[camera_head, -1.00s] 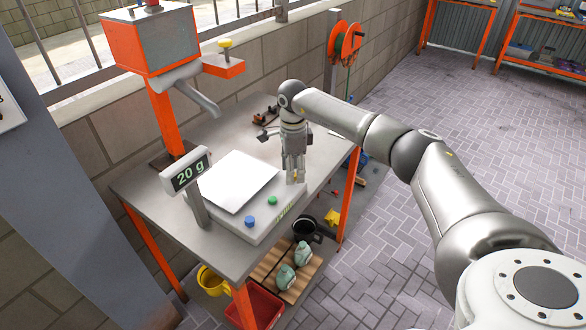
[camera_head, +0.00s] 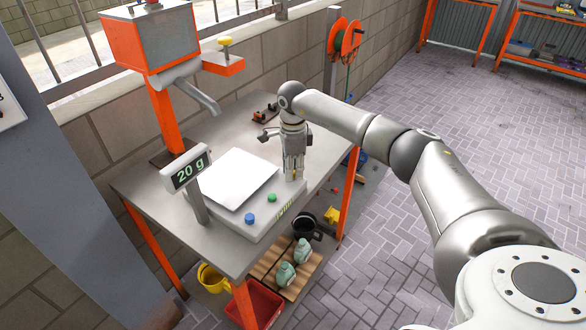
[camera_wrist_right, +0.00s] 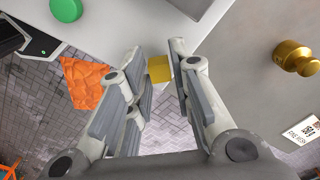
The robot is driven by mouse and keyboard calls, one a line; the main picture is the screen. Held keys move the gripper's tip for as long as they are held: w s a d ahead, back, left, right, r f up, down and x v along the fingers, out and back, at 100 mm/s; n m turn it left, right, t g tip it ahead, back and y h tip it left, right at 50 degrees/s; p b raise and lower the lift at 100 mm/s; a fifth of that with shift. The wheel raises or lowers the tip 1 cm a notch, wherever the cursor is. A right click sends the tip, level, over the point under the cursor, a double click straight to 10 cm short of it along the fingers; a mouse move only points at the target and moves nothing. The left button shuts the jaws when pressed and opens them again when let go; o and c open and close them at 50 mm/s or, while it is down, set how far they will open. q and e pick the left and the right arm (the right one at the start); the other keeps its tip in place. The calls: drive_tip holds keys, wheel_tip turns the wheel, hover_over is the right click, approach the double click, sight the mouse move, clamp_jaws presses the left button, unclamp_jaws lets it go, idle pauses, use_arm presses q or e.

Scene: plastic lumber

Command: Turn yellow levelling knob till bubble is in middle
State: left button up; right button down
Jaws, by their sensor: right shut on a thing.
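The yellow levelling knob (camera_wrist_right: 159,68) is a small yellow block shape at the scale's edge in the right wrist view. My right gripper (camera_head: 293,176) points down at the right corner of the white scale (camera_head: 238,228) in the head view. In the wrist view, its fingertips (camera_wrist_right: 161,60) are on either side of the knob, shut on it. The fingers mostly hide the knob in the head view. I cannot make out the bubble in either view. My left gripper is out of view.
The scale has a pan (camera_head: 236,179), a blue button (camera_head: 250,218), a green button (camera_head: 271,198) and a display (camera_head: 189,170) reading 20 g. A brass knob-shaped piece (camera_wrist_right: 295,57) is right of the fingers.

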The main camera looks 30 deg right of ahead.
drive_tip(key=shift+m, duration=0.4)
drive_tip(key=m, duration=0.6)
drive_tip(key=shift+m, duration=0.3)
drive_tip(key=m, duration=0.3)
drive_tip(key=shift+m, duration=0.3)
drive_tip(key=shift+m+p, duration=0.5)
drive_tip(key=shift+m, duration=1.3)
drive_tip(key=c, duration=1.3)
unclamp_jaws()
drive_tip(key=shift+o, duration=0.2)
drive_tip(key=shift+r, duration=0.1)
